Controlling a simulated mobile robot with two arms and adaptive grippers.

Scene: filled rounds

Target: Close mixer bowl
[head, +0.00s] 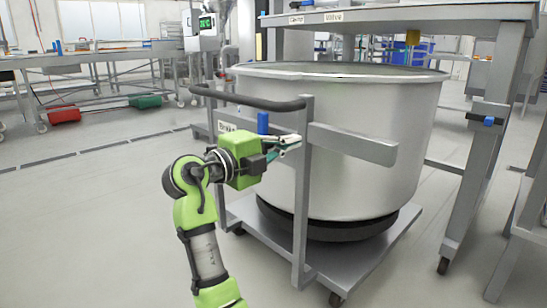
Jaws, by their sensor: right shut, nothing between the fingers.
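The large metal mixer bowl (365,150) sits on a wheeled trolley (345,262) with a dark ring under it. The trolley has an upright frame with a dark push handle (250,98) on the left. My right gripper (294,146) is shut and empty, next to the frame's near upright post. I cannot tell whether its fingertips touch the post. My left gripper is not in view.
A grey steel structure (490,150) with a blue knob stands at the right. Steel tables (90,58) stand at the back left, with a red box (63,115) and a green box (145,101) below. The floor at the left is clear.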

